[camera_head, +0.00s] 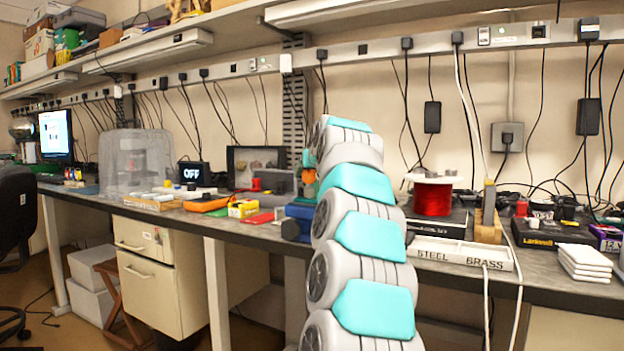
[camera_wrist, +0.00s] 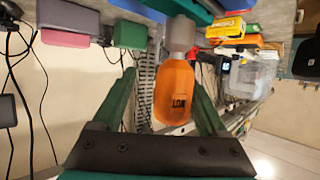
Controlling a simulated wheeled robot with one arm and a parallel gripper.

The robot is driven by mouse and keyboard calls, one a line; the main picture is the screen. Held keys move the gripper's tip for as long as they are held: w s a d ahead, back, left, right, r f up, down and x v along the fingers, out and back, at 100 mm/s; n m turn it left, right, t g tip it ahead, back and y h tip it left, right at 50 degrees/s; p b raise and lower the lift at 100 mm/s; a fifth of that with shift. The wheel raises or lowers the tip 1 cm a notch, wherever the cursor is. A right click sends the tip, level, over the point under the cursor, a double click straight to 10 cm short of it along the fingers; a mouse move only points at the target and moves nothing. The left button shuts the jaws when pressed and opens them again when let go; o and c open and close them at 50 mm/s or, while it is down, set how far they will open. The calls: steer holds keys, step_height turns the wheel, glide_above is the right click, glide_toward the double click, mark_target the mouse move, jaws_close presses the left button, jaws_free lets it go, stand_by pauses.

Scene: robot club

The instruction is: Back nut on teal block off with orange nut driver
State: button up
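An orange nut driver (camera_wrist: 175,95) with dark lettering fills the middle of the wrist view. A grey part (camera_wrist: 180,34) sits at its far end; I cannot tell whether it is the driver's or a holder's. My gripper (camera_wrist: 163,72) has its two green fingers apart on either side of the handle. A gap shows at the left finger; contact at the right one is unclear. A teal piece (camera_wrist: 138,8) is cut off at the top edge, perhaps the teal block; no nut can be made out. In the head view my arm hides most of this spot, with a bit of orange (camera_head: 309,177) beside it.
Green (camera_wrist: 130,34), purple (camera_wrist: 74,15) and pink (camera_wrist: 65,39) blocks lie near the driver. The bench also holds a yellow box (camera_head: 242,208), a red wire spool (camera_head: 432,197), a STEEL/BRASS tray (camera_head: 461,252) and a clear bin (camera_head: 135,165). Cables hang along the wall.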

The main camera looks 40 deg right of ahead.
steer(key=shift+w+f+m+g+h+b, duration=0.1)
steer(key=shift+m+g+h+b, duration=0.2)
steer(key=shift+m+h+b, duration=0.25)
steer(key=shift+w+f+m+g+h+b, duration=0.1)
steer(key=shift+m+g+h+b, duration=0.2)
steer(key=shift+m+h+b, duration=0.25)
steer(key=shift+r+m+g+h, duration=0.1)
steer(key=shift+m+g+h, duration=0.6)
steer(key=shift+m+h, duration=0.1)
steer(key=shift+r+m, duration=0.1)
steer(key=shift+m, duration=0.2)
steer(key=shift+g+h, duration=0.3)
steer(key=shift+g, duration=0.2)
steer(key=shift+s+m, duration=0.15)
steer(key=shift+m, duration=0.25)
steer(key=shift+c, duration=0.2)
